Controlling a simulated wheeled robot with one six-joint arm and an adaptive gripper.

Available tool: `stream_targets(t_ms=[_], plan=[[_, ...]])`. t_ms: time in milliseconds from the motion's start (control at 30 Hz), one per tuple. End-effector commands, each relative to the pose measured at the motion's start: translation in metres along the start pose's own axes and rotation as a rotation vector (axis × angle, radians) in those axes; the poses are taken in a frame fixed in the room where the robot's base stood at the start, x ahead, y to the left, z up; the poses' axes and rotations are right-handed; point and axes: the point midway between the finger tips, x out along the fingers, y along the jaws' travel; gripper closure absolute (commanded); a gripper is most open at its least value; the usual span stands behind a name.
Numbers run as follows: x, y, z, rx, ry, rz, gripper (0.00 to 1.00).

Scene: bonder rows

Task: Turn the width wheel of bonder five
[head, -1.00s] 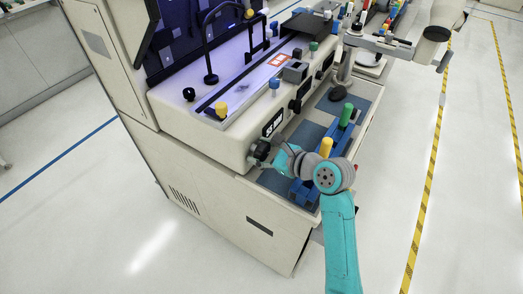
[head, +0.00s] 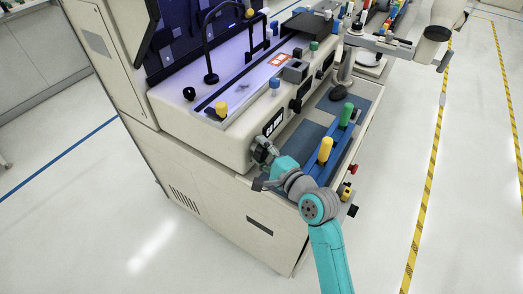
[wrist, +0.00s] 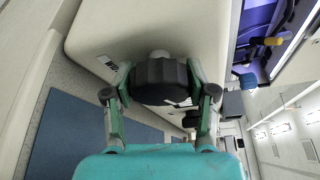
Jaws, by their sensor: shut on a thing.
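The width wheel (wrist: 160,80) is a black ribbed knob on the cream front of the bonder (head: 205,128). It fills the middle of the wrist view, with a white mark on its lower right edge. My gripper (wrist: 160,92) is shut on this wheel, with one green-and-black finger on each side of it. In the head view my gripper (head: 263,152) is at the front corner of the machine, below a black label (head: 273,123). There the wheel is mostly hidden behind my fingers.
A red button (head: 352,169) is on the shelf's outer side. The floor left of the machine is clear.

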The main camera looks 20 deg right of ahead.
Motion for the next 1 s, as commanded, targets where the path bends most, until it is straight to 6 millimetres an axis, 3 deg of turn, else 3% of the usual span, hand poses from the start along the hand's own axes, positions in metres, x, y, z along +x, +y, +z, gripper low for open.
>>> stream_targets(t_ms=[400, 967, 1000], plan=[[0.0001, 0.0015, -0.0001, -0.184, -0.001, -0.075, 0.79], [0.0002, 0.0012, 0.0001, -0.214, -0.001, -0.088, 0.79], [0.0002, 0.0012, 0.0001, -0.214, -0.001, -0.087, 0.42]])
